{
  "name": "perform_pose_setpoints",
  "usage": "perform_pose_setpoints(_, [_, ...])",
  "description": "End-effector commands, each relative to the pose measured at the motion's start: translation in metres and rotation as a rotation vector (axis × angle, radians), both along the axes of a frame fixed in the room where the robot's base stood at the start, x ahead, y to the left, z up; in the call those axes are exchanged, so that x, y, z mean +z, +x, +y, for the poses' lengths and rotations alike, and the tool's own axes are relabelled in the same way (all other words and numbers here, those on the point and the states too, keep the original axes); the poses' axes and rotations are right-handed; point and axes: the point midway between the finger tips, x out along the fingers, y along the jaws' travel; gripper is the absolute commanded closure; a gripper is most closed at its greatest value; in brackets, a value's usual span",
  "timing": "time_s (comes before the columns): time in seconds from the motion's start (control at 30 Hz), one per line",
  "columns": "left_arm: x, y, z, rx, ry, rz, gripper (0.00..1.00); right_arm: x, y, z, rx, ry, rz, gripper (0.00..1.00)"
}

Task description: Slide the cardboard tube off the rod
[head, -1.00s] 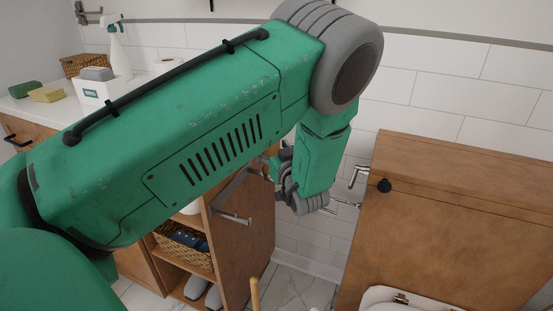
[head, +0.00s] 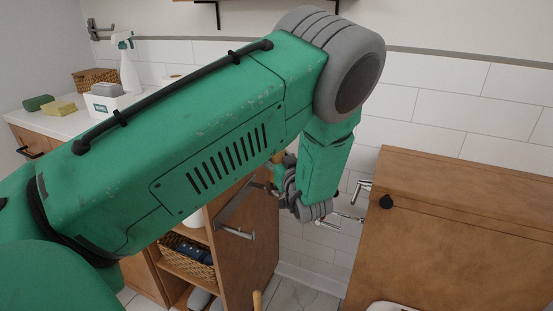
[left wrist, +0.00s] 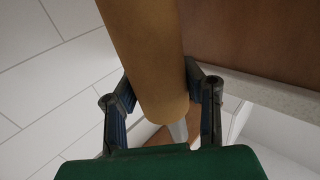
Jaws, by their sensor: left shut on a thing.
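The brown cardboard tube (left wrist: 148,50) fills the upper middle of the left wrist view, with its near end between the fingers. A short pale length of rod (left wrist: 180,132) shows at the tube's open end, so the tube appears to be around it. My left gripper (left wrist: 162,88) is shut on the tube, one finger on each side. In the head view my left gripper (head: 270,187) is beside the wooden cabinet's side panel, near a silver bracket (head: 236,231); my arm hides most of the tube. My right gripper is not in view.
The open-shelved wooden cabinet (head: 250,250) holds a wicker basket (head: 190,268). A wooden cistern box (head: 460,235) stands right, with metal wall fittings (head: 358,190) beside it. A spray bottle (head: 128,72) and sponge (head: 59,108) are on the left counter. A narrow floor gap lies between.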

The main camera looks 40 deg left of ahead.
Motion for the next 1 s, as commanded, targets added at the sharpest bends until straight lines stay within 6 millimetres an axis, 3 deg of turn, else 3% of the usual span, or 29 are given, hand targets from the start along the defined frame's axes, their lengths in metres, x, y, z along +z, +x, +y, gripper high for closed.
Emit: perform_pose_setpoints(1.0, [0.085,0.0,0.0,0.0,0.0,0.0,0.92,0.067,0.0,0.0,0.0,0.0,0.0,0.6])
